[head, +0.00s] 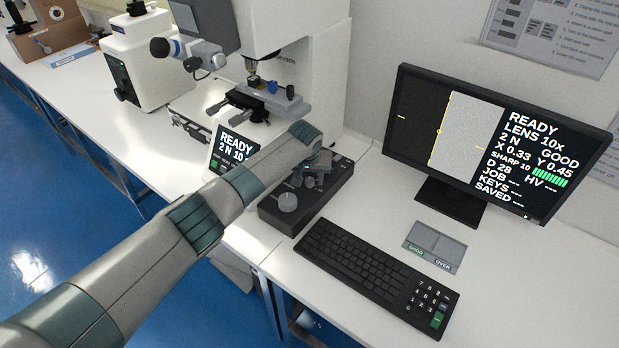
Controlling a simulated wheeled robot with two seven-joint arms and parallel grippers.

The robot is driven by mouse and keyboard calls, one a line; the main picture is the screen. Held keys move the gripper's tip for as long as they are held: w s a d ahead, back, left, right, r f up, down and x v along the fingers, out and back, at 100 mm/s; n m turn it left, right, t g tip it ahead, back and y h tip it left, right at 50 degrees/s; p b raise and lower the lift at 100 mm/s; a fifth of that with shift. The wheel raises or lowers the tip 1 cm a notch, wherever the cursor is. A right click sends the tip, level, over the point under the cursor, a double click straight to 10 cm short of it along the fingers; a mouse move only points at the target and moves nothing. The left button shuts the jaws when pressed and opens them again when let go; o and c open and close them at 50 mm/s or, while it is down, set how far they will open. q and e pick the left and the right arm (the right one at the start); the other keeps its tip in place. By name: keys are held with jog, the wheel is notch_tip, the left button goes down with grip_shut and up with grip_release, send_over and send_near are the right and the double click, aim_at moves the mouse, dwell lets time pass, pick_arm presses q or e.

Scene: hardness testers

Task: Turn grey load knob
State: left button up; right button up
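A round grey knob (288,202) stands on the near end of a black control box (310,208) on the white bench. It looks like the grey load knob, but no label on it is readable. My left arm reaches in from the lower left, and my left gripper (315,173) is over the middle of the box, beyond the round knob and apart from it. The gripper points down, and its wrist partly covers it. The fingers are small and dark, so their opening and any contact are unclear. My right gripper is not in view.
The hardness tester (297,65) with its stage stands behind the box. A small display (233,148) reads READY, 2 N. A keyboard (375,268), a grey two-part tray (434,246) and a monitor (497,140) are to the right. Another white instrument (150,55) stands at left.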

pick_arm(q)
jog(key=shift+r, duration=0.15)
jog(key=d+b+v, duration=0.1)
jog(key=b+v, duration=0.2)
jog(key=v, duration=1.4)
jog(key=shift+a+b, duration=0.35)
jog(key=shift+a, duration=0.1)
